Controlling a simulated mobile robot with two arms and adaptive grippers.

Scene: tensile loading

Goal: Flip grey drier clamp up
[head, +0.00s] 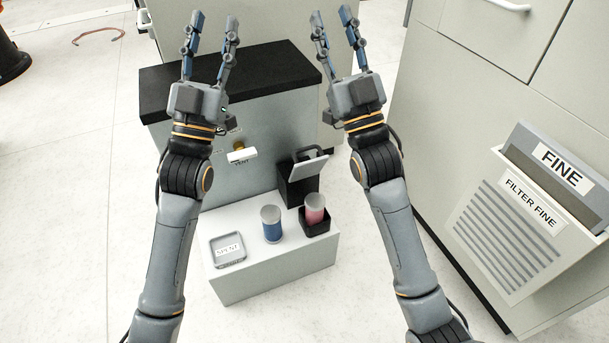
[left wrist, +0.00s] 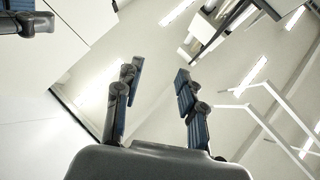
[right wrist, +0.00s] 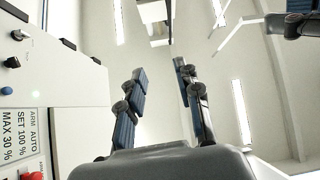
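The grey clamp plate (head: 309,169) sits tilted on a black bracket (head: 297,191) at the back right of a low white box. Beside it, a pink cylinder (head: 314,210) stands in a black square holder (head: 316,228). My left gripper (head: 215,22) is open and empty, raised with its fingers pointing up, left of the clamp. My right gripper (head: 332,20) is open and empty, also raised, above and to the right of the clamp. Both are apart from the clamp. Neither wrist view shows the clamp.
A blue cylinder (head: 271,225) and a grey tray labelled SPENT (head: 228,263) share the white box (head: 262,287). A white-and-yellow handle (head: 242,155) projects from the cabinet behind.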

